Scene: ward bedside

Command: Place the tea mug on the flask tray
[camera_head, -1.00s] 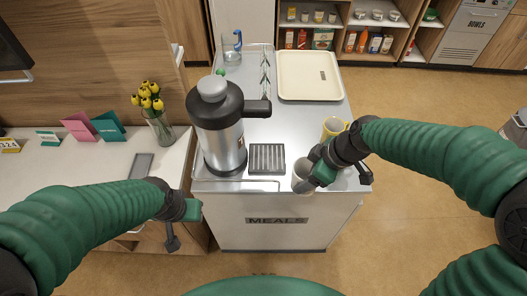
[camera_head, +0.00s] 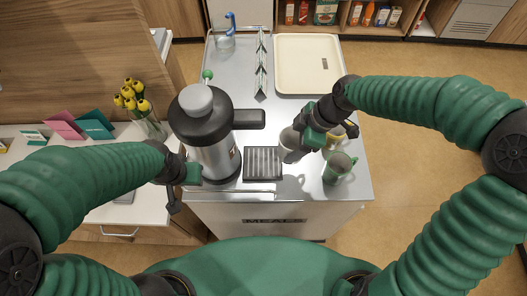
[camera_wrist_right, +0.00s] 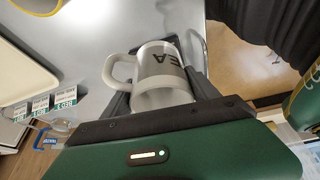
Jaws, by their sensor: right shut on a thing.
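The tea mug (camera_head: 290,147) is white, and dark letters "EA" show on it in the right wrist view (camera_wrist_right: 161,75). My right gripper (camera_head: 303,143) is shut on it, with a finger on each side of the mug in the wrist view. The mug is just right of the flask tray (camera_head: 263,163), a small grey slatted tray at the cart's front; whether it touches the cart top is unclear. The tray looks empty. My left gripper (camera_head: 188,173) is in front of the flask's left side; its jaw opening cannot be made out.
A steel flask (camera_head: 215,155) with black top and handle stands left of the tray. A green mug (camera_head: 338,168) and a partly hidden yellow mug (camera_head: 338,140) stand to the right. A cream tray (camera_head: 308,65), folded cards and a glass jug (camera_head: 225,42) are behind.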

